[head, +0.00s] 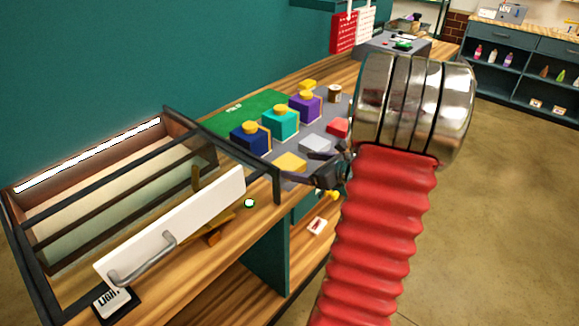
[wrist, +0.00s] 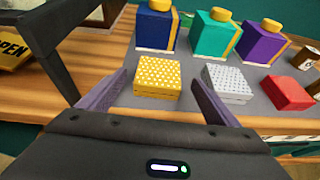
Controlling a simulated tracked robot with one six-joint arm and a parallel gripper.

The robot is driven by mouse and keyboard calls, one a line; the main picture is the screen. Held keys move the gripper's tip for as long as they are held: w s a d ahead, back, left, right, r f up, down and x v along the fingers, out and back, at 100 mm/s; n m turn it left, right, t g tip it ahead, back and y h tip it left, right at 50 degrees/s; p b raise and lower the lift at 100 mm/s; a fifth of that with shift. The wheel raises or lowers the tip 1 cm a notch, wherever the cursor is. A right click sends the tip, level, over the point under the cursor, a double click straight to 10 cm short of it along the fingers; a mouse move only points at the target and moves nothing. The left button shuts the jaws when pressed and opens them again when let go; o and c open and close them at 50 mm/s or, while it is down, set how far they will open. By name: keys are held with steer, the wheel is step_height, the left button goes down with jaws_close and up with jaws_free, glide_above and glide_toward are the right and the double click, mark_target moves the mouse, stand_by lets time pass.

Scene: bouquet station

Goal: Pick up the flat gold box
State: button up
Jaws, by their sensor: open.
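The flat gold box (head: 289,162) lies on a grey mat (head: 313,145) near the front of the bench. In the wrist view the gold box (wrist: 158,82) has a white dotted pattern and lies ahead of my gripper (wrist: 163,90), between the lines of its two fingers. The fingers are spread apart and hold nothing. In the head view my gripper (head: 326,177) is just right of the gold box, partly hidden by my arm.
A flat silver box (wrist: 228,83) and a flat red box (wrist: 288,92) lie right of the gold one. Blue (wrist: 155,27), teal (wrist: 214,35) and purple (wrist: 263,43) boxes with yellow tops stand behind. A dark-framed case (head: 277,186) stands at left.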

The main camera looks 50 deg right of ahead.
mark_target(289, 162)
steer(key=shift+w+f, duration=0.2)
steer(key=shift+w, duration=0.2)
steer(key=shift+x, duration=2.55)
steer(key=shift+a, duration=0.1)
steer(key=shift+c, duration=0.7)
steer(key=c, duration=1.1)
steer(key=shift+r, duration=0.15)
step_height(289, 162, up, 10)
steer(key=shift+f, duration=0.1)
